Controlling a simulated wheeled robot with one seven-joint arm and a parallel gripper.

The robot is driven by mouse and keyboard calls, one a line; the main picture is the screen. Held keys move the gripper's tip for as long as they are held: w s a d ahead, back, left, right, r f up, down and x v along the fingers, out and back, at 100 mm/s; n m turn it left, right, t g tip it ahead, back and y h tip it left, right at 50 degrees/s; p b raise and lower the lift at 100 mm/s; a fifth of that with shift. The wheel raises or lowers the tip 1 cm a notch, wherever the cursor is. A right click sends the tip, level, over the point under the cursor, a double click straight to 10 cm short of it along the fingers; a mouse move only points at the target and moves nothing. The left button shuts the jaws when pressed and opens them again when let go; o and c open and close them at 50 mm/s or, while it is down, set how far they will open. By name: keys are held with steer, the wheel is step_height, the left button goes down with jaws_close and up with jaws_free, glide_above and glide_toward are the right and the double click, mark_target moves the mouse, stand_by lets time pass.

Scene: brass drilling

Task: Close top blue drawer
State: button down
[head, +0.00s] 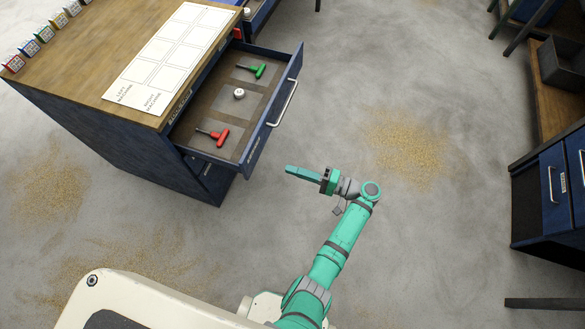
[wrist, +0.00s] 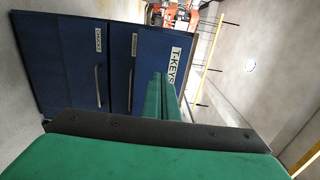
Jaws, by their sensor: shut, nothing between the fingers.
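The top blue drawer (head: 272,122) stands open at the front of the blue cabinet in the head view. It holds a green T-handled key (head: 257,71), a red T-handled key (head: 216,137) and a small pale round item (head: 239,93). Its silver handle (head: 284,102) is on the front face. My gripper (head: 290,170) is shut and empty, apart from the drawer, below and slightly right of its near front corner in the picture. In the wrist view, my green fingers (wrist: 165,95) are together, with a blue front labelled T-KEYS (wrist: 172,66) beyond them, partly hidden.
The cabinet's wooden top (head: 85,55) carries a white labelled sheet (head: 170,55) and several small coloured boxes (head: 29,47) along its far left edge. Another blue drawer unit (head: 556,195) stands at the right. The floor between is clear, with brass chips (head: 405,142).

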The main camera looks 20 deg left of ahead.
glide_toward(254, 158)
steer(key=a, duration=0.4)
steer(key=shift+a+r, duration=0.15)
steer(key=shift+r, duration=0.05)
steer(key=shift+s+a, duration=0.1)
steer(key=shift+a, duration=1)
